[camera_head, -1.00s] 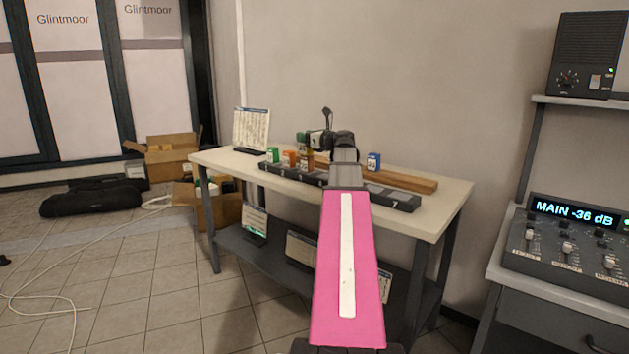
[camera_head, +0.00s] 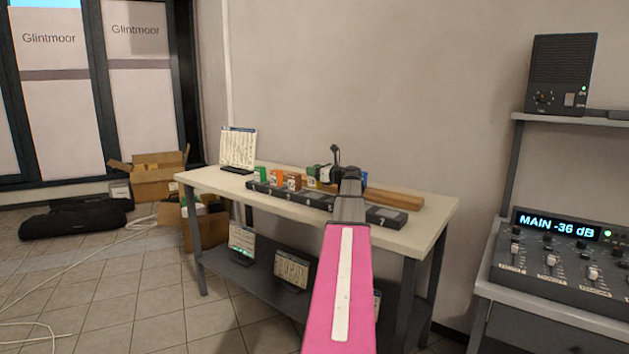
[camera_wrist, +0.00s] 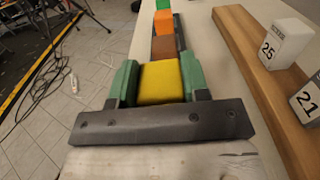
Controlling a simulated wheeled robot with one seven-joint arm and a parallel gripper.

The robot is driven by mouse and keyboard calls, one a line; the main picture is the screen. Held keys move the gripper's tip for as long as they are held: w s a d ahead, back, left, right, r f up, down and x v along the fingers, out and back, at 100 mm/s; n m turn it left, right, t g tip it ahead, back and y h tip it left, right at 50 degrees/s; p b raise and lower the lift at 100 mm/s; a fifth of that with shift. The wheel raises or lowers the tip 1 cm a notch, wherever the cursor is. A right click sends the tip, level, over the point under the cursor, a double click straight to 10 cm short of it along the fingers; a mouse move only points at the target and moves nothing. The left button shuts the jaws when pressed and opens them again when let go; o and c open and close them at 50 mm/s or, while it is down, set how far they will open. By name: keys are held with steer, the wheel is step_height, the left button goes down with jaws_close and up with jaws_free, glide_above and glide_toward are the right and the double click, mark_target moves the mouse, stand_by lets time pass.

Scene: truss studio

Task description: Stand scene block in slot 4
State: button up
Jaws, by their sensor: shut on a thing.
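My gripper (camera_wrist: 159,84) has green fingers and is shut on a yellow block (camera_wrist: 160,82), one finger on each side. The yellow block is in line with the brown block (camera_wrist: 165,47) on the dark slotted rail (camera_head: 262,187); whether it rests in a slot or hovers cannot be told. An orange block (camera_wrist: 163,21) and a green block (camera_wrist: 162,4) stand beyond the brown one. In the head view the green block (camera_head: 260,174), orange block (camera_head: 277,178) and brown block (camera_head: 293,182) stand left of my gripper (camera_head: 320,174). My arm hides part of the rail.
A wooden strip (camera_wrist: 262,54) runs beside the rail and bears blocks marked 25 (camera_wrist: 284,42) and 21 (camera_wrist: 307,97). A mixer desk (camera_head: 556,254) stands right.

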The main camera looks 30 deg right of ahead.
steer(key=shift+f, duration=1.7)
steer(key=o, duration=1)
steer(key=shift+f, duration=0.15)
steer(key=shift+c, duration=0.2)
steer(key=v, duration=1.2)
